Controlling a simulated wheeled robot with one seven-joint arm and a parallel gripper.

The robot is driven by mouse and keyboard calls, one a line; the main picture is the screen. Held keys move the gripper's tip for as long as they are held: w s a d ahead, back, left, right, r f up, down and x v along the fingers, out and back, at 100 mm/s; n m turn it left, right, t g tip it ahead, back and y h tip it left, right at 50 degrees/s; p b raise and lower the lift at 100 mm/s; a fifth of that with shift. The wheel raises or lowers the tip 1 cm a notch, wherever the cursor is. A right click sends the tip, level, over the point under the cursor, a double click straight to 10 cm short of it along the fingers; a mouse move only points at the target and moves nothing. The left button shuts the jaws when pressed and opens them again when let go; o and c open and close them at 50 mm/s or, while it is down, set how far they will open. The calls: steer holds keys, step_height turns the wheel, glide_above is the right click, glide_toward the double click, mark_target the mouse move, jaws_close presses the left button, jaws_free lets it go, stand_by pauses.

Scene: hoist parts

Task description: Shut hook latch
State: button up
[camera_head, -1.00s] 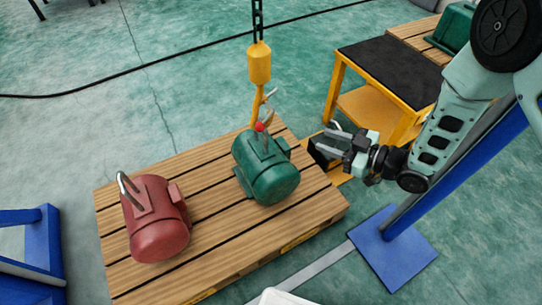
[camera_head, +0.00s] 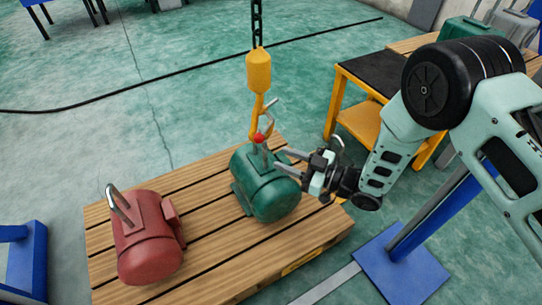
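A yellow hoist hook (camera_head: 257,108) hangs from a yellow block (camera_head: 259,70) on a dark chain. Its thin grey latch (camera_head: 270,104) sticks up and out to the right, away from the hook, so it looks open. The hook's red-marked lower part (camera_head: 259,138) is at the top of the green motor (camera_head: 264,184), by its lifting eye; whether it passes through the eye is too small to tell. My gripper (camera_head: 282,162) is right of the hook, below the latch, fingers pointing left and spread apart with nothing seen between them. The fingertips overlap the motor's top in view.
A red motor (camera_head: 148,238) with a grey lifting loop lies on the left of the wooden pallet (camera_head: 213,238). A yellow bench with a black top (camera_head: 383,75) stands behind my arm. A blue post base (camera_head: 400,265) is at the right front.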

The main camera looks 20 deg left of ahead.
steer(key=shift+w+a+b, duration=0.2)
steer(key=shift+a, duration=1.1)
steer(key=shift+w+a+b, duration=0.15)
steer(key=shift+a+b, duration=0.05)
steer(key=shift+a, duration=1.05)
jaws_close()
jaws_free()
steer(key=shift+d, duration=0.1)
steer(key=s+d+p, duration=0.2)
steer(key=s+d, duration=0.1)
steer(key=d, duration=0.8)
steer(key=s+d+p, duration=0.3)
steer(key=d, duration=0.8)
steer(key=shift+s, duration=0.25)
